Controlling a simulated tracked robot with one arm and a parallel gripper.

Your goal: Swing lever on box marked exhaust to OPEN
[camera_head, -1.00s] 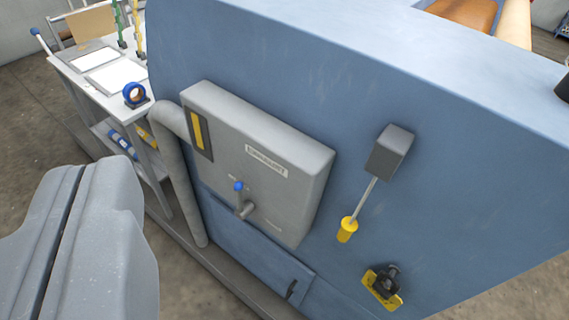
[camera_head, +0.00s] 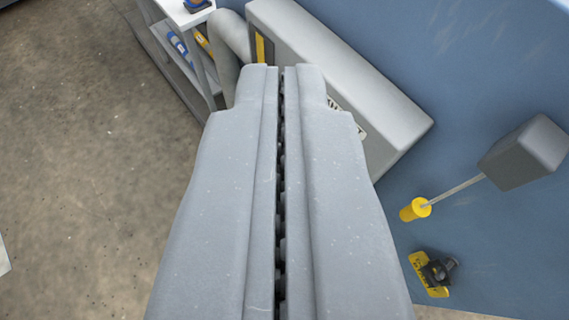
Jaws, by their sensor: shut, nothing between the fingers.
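The grey exhaust box (camera_head: 345,62) is on the blue machine side, in the upper middle of the view. Only part of its label (camera_head: 350,118) shows beside my gripper. My gripper (camera_head: 282,70) is shut and empty and fills the middle of the view, its tips over the box's left part in the picture. The box's lever with the blue knob is hidden behind my gripper. I cannot tell whether my gripper touches the box.
A grey pipe (camera_head: 228,45) runs down at the box's left. Right of the box are a grey block (camera_head: 527,152) with a yellow-handled lever (camera_head: 415,209) and a black knob on a yellow plate (camera_head: 437,270). A white table (camera_head: 178,12) stands upper left. Bare floor lies left.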

